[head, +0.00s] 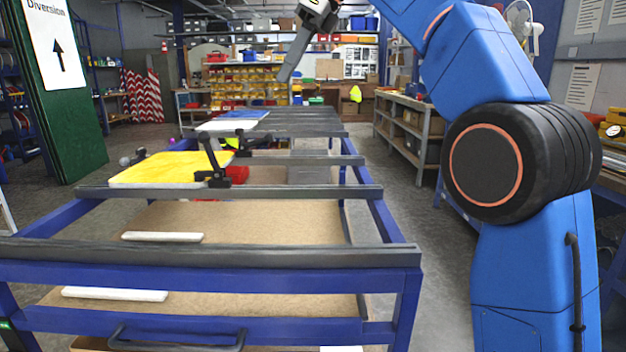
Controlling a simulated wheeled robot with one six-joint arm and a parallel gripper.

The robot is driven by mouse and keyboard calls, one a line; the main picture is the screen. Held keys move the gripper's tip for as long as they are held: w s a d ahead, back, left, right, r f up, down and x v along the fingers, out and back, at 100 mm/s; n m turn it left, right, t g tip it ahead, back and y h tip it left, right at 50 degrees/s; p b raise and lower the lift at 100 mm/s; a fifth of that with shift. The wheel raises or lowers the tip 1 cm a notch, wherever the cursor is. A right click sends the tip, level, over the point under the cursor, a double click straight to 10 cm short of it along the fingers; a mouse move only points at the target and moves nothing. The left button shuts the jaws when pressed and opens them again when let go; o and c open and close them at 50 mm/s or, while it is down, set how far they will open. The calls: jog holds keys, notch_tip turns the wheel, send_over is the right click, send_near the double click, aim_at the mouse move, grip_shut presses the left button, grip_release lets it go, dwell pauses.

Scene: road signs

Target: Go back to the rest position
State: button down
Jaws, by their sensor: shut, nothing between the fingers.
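My blue arm rises on the right side of the head view and reaches over the top edge to the left. My gripper (297,52) hangs at the top middle, above and behind the blue frame table, with its grey fingers pointing down. The fingers look together, and nothing shows between them. Its upper part is partly cut by the picture's top edge. A yellow sign (168,169) lies on the table's crossbars, well below and left of my gripper, apart from it. A black clamp (213,172) stands at its right edge.
The blue frame table (210,272) with dark crossbars fills the front left. White (218,126) and blue (243,115) signs lie farther back on it. A green board (60,90) stands at the left, shelves (408,125) at the right. Open floor (440,260) runs between table and arm.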

jog(key=s+d+f+n+t+h, duration=0.1)
jog(key=s+d+f+n+t, duration=0.1)
jog(key=s+d+f+n, duration=0.6)
jog(key=s+d+f+n+t+h, duration=0.15)
jog(key=s+d+f, duration=0.45)
jog(key=d+f, duration=0.7)
jog(key=s+d+f+n+h, duration=0.1)
jog(key=s+d+f+n, duration=0.2)
jog(key=s+f, duration=0.3)
jog(key=s+d+f+n+h, duration=0.1)
jog(key=s+d+f+n, duration=0.3)
jog(key=f, duration=0.7)
jog(key=s+d+f+n+h, duration=0.1)
jog(key=s+d+f+n, duration=0.2)
jog(key=s+d+f, duration=0.3)
notch_tip(320, 180, down, 3)
jog(key=shift+s+d+f+t, duration=0.1)
jog(key=shift+s+d+t, duration=0.25)
jog(key=shift+s, duration=0.75)
